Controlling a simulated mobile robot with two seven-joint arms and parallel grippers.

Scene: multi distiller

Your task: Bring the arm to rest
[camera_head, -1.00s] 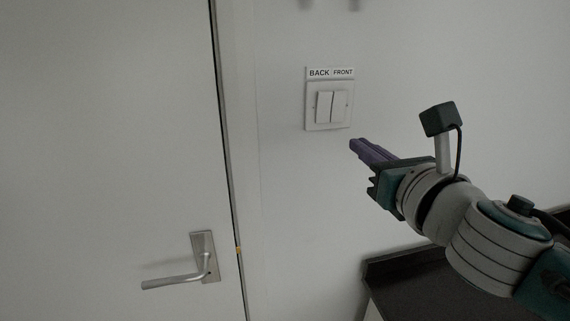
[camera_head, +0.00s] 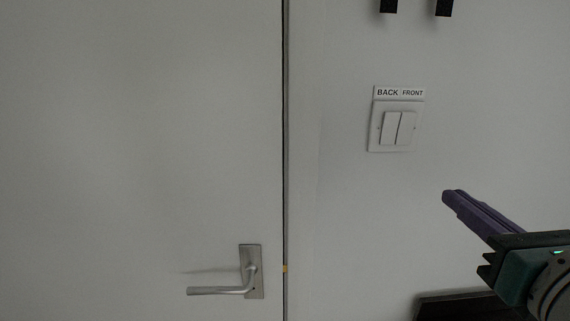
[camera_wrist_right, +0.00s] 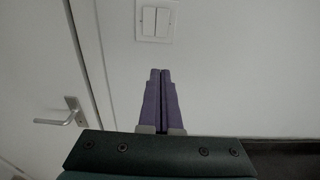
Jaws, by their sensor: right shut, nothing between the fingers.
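My right gripper (camera_head: 449,197) comes in from the lower right of the head view, with purple fingers shut and empty. It is below and to the right of the light switch (camera_head: 397,127), apart from it in that view. In the right wrist view the shut fingers (camera_wrist_right: 160,73) point up toward the switch (camera_wrist_right: 156,21), whose top is cut off. The switch has two rockers under a label (camera_head: 399,92) reading BACK and FRONT. My left gripper is not in view.
A white door (camera_head: 140,130) with a metal lever handle (camera_head: 222,290) fills the left. A dark counter (camera_head: 462,308) shows at the bottom right, below my gripper. Two dark hooks (camera_head: 443,8) are at the top. The wall around the switch is clear.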

